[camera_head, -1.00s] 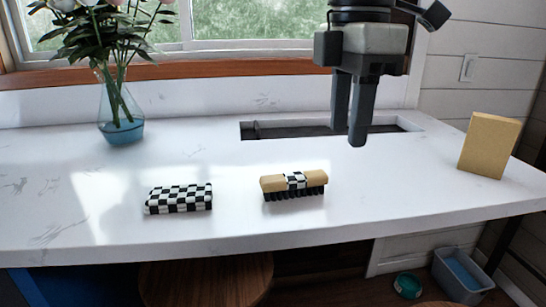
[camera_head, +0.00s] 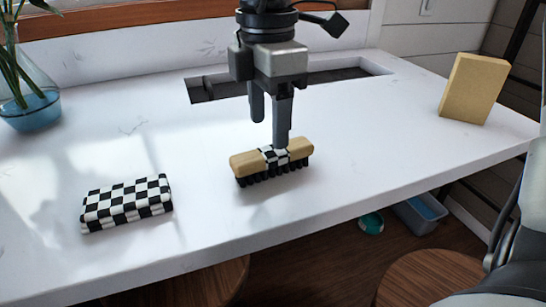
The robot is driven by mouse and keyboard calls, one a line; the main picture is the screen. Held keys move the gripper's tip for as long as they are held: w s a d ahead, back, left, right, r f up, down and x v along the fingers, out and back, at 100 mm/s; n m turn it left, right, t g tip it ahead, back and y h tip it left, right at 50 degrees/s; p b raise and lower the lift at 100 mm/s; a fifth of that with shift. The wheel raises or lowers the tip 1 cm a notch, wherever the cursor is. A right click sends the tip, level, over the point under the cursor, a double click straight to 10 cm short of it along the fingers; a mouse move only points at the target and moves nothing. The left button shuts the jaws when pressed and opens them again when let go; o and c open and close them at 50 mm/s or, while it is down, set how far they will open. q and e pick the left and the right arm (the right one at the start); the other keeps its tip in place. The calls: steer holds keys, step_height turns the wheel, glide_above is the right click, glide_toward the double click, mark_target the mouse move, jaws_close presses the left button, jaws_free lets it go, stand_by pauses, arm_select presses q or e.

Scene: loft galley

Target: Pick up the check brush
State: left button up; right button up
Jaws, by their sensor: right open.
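The check brush (camera_head: 244,166) lies on the white counter, bristles down. It has a tan wooden back, a black-and-white checked band round its middle and dark bristles. My right gripper (camera_head: 270,132) points down at the brush from above and behind it. Its two fingers are apart, with nothing between them. One fingertip overlaps the checked band in the picture; I cannot tell whether it touches. My left gripper is not in view.
A tan upright block (camera_head: 474,88) stands at the right. A glass vase (camera_head: 30,108) is at the far left. A sunken sink (camera_head: 345,76) lies behind.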

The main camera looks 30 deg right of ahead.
mark_target(270, 150)
steer(key=shift+s+f+p, duration=0.2)
steer(key=shift+f+p, duration=0.4)
steer(key=shift+f, duration=2.4)
steer(key=c, duration=1.1)
